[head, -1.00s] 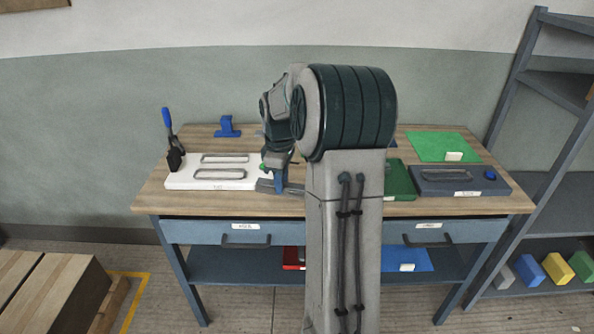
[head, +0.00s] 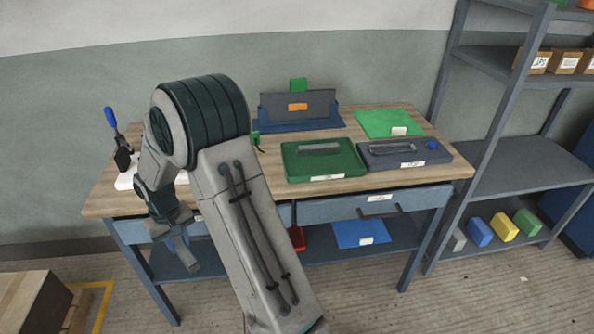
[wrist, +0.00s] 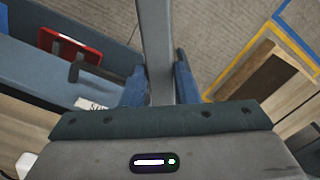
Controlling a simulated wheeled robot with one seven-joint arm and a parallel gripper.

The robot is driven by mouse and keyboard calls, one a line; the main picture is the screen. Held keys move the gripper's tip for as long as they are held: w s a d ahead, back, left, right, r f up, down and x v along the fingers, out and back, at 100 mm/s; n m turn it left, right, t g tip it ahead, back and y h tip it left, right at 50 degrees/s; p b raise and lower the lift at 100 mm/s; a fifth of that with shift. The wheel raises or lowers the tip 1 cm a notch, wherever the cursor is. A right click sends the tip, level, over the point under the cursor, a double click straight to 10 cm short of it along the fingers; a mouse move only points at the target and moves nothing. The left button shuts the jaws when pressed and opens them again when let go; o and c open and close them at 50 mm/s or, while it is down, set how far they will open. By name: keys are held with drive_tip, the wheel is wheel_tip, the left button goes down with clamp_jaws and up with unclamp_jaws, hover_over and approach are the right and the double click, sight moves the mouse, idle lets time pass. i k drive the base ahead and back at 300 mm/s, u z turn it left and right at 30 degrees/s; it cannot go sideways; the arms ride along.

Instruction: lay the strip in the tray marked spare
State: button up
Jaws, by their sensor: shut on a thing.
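My gripper (head: 182,248) hangs low in front of the table's left part, fingers pointing down. In the wrist view its blue fingers (wrist: 160,84) are closed on a long grey strip (wrist: 155,35), which runs out past the fingertips. A green tray (head: 347,171) with a label stands on the table, with a grey bar shape in it. A dark grey tray (head: 440,157) with a label stands to its right, holding a grey loop and a small blue thing. A white tray (head: 124,181) is mostly hidden by my arm. The tray labels are too small to read.
The table (head: 285,200) has drawers with handles and a lower shelf with a red thing (head: 298,238) and a blue sheet (head: 360,233). A blue holder (head: 270,126) stands at the back. A shelf rack (head: 505,180) is at right, wooden boxes (head: 28,303) at lower left.

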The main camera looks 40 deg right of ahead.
sight(324, 169)
drive_tip(key=k, duration=0.9)
drive_tip(key=u, duration=0.6)
drive_tip(key=i, duration=0.75)
drive_tip(key=z, duration=1.75)
